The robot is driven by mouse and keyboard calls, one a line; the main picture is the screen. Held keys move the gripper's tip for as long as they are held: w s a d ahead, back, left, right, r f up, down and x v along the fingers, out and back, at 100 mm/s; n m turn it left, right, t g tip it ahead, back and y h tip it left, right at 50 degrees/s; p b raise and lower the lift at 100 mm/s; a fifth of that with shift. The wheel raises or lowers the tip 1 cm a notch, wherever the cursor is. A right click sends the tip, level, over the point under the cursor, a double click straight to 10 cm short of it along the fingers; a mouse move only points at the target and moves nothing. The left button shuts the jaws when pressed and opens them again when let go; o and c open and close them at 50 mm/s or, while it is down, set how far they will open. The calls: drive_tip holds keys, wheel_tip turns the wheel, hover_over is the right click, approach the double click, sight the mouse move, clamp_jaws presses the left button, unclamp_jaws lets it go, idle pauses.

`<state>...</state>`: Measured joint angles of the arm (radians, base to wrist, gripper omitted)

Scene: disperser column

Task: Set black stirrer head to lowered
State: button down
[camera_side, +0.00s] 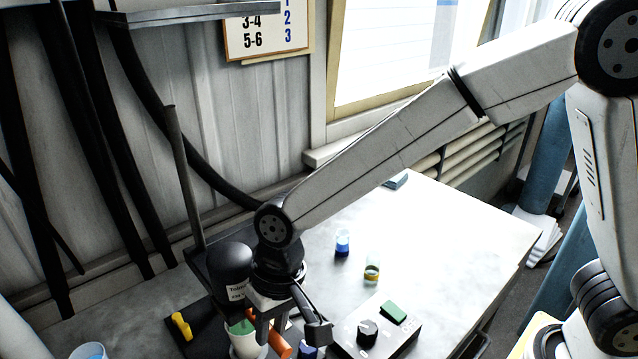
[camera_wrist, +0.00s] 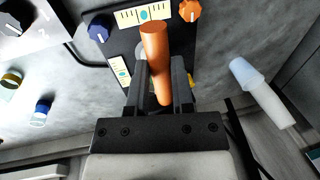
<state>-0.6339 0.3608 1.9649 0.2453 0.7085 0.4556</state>
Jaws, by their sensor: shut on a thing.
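The black stirrer head (camera_side: 232,264), with a white label, sits beside a thin upright grey column (camera_side: 184,170) in the side view. An orange cylindrical handle (camera_wrist: 156,55) lies between the fingers of my gripper (camera_wrist: 160,75) in the wrist view. My gripper is shut on this handle. In the side view the orange handle (camera_side: 277,343) shows beneath my gripper (camera_side: 284,328), right of the head. My wrist partly covers the head in the side view. I cannot tell the head's exact height.
A pale cup with green contents (camera_side: 245,343) stands beside the orange handle. A control box (camera_side: 385,335) with a black knob is at the right. Blue (camera_side: 342,243) and yellow (camera_side: 372,268) vials stand behind it. A yellow part (camera_side: 181,326) is at the left. The table's right side is clear.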

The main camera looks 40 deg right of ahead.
drive_tip(key=shift+d+f, duration=0.1)
drive_tip(key=shift+f, duration=0.15)
drive_tip(key=shift+c, duration=2.4)
unclamp_jaws()
drive_tip(key=shift+r, duration=0.15)
drive_tip(key=v, duration=0.7)
drive_tip(key=shift+r, duration=0.35)
drive_tip(key=s+d+f+t, duration=0.1)
drive_tip(key=d+f, duration=0.2)
drive_tip(key=d, duration=0.5)
drive_tip(key=s+d+f+h, duration=0.1)
drive_tip(key=s+d+f, duration=0.1)
drive_tip(key=d, duration=0.7)
drive_tip(key=s+d+f+t+h, duration=0.1)
drive_tip(key=d+f, duration=0.4)
drive_tip(key=d, duration=0.4)
drive_tip(key=shift+s+t, duration=0.3)
drive_tip(key=shift+s, duration=0.1)
